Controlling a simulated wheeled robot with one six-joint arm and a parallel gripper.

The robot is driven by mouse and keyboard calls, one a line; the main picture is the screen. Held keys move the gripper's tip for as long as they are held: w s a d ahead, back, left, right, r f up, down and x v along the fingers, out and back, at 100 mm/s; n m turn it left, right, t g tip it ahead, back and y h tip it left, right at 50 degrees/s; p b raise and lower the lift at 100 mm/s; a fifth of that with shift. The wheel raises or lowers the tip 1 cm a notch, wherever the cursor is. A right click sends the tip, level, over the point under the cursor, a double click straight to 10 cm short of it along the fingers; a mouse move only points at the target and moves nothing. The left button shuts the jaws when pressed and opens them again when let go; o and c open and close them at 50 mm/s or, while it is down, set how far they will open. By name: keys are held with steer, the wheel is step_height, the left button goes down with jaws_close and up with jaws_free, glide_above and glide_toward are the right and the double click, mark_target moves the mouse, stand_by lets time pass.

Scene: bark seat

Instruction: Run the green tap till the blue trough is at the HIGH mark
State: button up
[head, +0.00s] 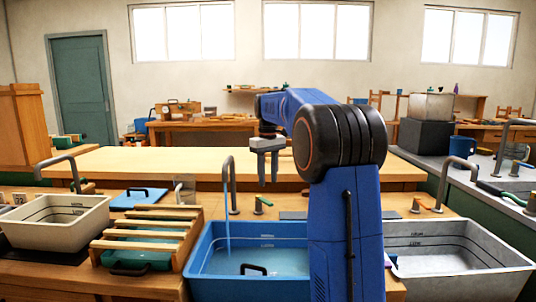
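The blue trough (205,262) sits at the front centre with water (270,262) in it. My arm covers its right end. Marks (267,237) show on its back inner wall above the water; their lettering is too small to read. A grey spout (233,185) stands behind the trough, and a thin stream (227,218) falls from it into the water. The small green-tipped tap handle (262,203) is on the bench right of the spout. My gripper (268,182) points down above and behind the handle, fingers apart, with nothing between them, not touching the handle.
A cream basin (88,220) is at left, beside a wooden slatted rack (150,232). A grey basin (515,262) is at right, with its own spout (444,180) and handle (420,206). The light wooden bench (170,160) behind is clear.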

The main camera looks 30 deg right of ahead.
step_height(320, 180, up, 10)
steer(key=shift+f, duration=0.2)
stand_by(7.3)
